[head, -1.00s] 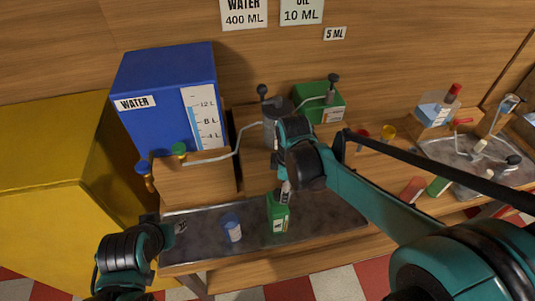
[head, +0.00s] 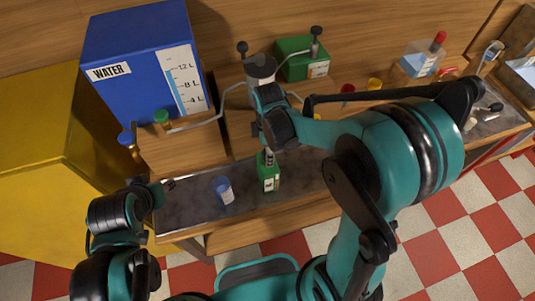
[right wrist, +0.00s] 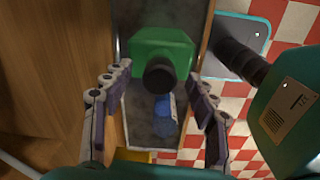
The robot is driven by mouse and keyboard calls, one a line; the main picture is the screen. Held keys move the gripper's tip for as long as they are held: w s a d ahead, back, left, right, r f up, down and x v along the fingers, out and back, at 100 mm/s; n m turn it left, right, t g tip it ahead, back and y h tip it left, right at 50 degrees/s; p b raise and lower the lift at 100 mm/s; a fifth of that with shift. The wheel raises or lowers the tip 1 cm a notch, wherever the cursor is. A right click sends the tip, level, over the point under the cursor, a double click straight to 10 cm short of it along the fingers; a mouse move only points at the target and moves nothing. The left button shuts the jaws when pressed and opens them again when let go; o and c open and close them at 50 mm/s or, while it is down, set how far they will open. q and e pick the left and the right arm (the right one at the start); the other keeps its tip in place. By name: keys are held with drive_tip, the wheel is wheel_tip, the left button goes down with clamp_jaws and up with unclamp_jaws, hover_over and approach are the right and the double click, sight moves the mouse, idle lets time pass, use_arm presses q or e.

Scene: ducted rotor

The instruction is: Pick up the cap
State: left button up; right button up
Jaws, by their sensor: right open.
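A green bottle (head: 268,179) stands on the dark metal tray (head: 190,216). In the right wrist view its green body (right wrist: 160,50) carries a dark round cap (right wrist: 160,76) on the near end. My right gripper (right wrist: 165,97) is open, with one finger on each side of the bottle's line and a gap between them and the cap. In the head view the right gripper (head: 268,155) is over the bottle and hides its top. My left gripper (head: 170,184) is at the tray's left end, away from the bottle; its jaws are too small to judge.
A blue-capped container (head: 223,190) stands on the tray left of the bottle; it also shows in the wrist view (right wrist: 165,118). A blue water tank (head: 135,60), a grey pot (head: 261,68) and a green box (head: 301,60) stand behind. A yellow cabinet (head: 45,150) is at left.

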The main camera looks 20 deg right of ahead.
drive_tip(key=shift+c, duration=0.3)
drive_tip(key=c, duration=0.8)
drive_tip(key=shift+r, duration=0.1)
